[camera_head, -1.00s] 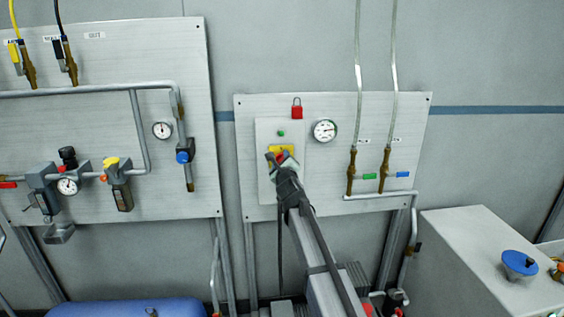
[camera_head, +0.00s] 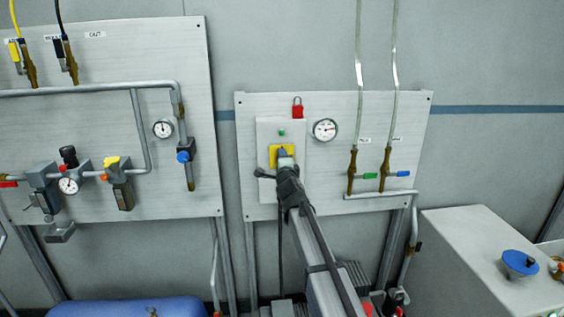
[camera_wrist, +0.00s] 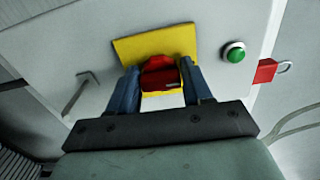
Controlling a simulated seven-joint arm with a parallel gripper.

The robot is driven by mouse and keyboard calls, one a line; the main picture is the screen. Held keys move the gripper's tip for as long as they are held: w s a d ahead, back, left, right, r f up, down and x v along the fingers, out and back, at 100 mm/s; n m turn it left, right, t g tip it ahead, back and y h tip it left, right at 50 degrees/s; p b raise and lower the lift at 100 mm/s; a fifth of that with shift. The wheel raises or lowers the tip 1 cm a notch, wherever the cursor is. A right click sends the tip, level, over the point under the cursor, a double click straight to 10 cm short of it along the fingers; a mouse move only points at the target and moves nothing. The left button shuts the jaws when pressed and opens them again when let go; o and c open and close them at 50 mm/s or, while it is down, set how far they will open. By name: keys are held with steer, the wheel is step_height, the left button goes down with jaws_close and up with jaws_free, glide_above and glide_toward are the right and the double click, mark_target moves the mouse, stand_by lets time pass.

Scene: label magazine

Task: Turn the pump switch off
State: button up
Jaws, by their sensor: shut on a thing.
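The pump switch is a red handle (camera_wrist: 160,66) on a yellow plate (camera_wrist: 150,46), mounted on a pale grey box. In the wrist view my gripper (camera_wrist: 161,80) has one blue finger on each side of the red handle and is shut on it. In the head view my gripper (camera_head: 285,158) is at the yellow plate (camera_head: 275,151) and hides the handle. A green lamp (camera_head: 282,132) sits above the plate. It also shows in the wrist view (camera_wrist: 234,54). The switch's exact setting and any markings are hidden.
A red padlock (camera_head: 297,112) hangs above the box, with a gauge (camera_head: 325,130) to the right. A dark lever (camera_head: 264,173) sticks out at the box's lower left, close to my gripper. Valves with green (camera_head: 370,176) and blue (camera_head: 403,174) handles stand farther right.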

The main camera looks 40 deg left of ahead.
steer(key=shift+n, duration=0.3)
steer(key=o, duration=1)
steer(key=shift+c, duration=0.2)
steer(key=v, duration=1.4)
steer(key=shift+w, duration=0.1)
